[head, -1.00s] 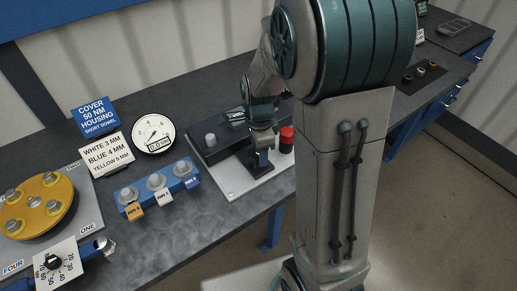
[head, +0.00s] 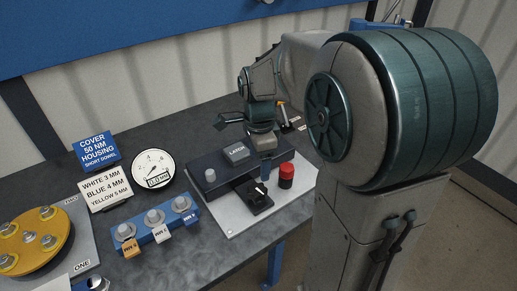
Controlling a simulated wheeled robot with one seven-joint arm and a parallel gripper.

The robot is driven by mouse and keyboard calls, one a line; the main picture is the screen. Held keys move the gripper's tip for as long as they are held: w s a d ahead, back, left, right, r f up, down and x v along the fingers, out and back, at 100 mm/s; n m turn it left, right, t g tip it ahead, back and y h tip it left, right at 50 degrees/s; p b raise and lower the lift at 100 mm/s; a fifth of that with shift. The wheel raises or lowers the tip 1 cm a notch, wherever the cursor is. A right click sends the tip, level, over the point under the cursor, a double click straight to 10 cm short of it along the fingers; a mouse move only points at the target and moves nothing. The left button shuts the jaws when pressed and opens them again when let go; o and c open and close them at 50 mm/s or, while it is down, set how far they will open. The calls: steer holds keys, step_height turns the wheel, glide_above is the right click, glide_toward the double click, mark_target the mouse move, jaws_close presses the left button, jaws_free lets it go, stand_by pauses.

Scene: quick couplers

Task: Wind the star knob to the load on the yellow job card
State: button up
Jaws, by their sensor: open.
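My gripper (head: 266,167) points down over the right part of the dark clamp block, its fingers small and partly hidden by the wrist. It is open, with nothing seen between the fingers. A black piece with a pale mark (head: 255,195) sits on the light base plate just below and left of it. A grey round knob (head: 210,175) stands at the block's left end. I cannot tell which part is the star knob. The round white gauge (head: 153,169) has a small digital readout, too small to read surely.
A red-topped black cylinder (head: 286,175) stands close right of the gripper. A block marked LATCH (head: 237,153) is behind left. A blue rack (head: 155,231) with tagged pins, blue (head: 95,148) and white (head: 105,190) signs and a yellow disc (head: 30,252) lie left.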

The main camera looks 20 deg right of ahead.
steer(key=shift+r, duration=1.85)
steer(key=s+f+n+t, duration=0.1)
steer(key=s+n+t, duration=0.2)
steer(key=s+n, duration=1.1)
steer(key=shift+s+a+f+n, duration=0.15)
steer(key=shift+a+f+n, duration=0.25)
steer(key=shift+n, duration=1.5)
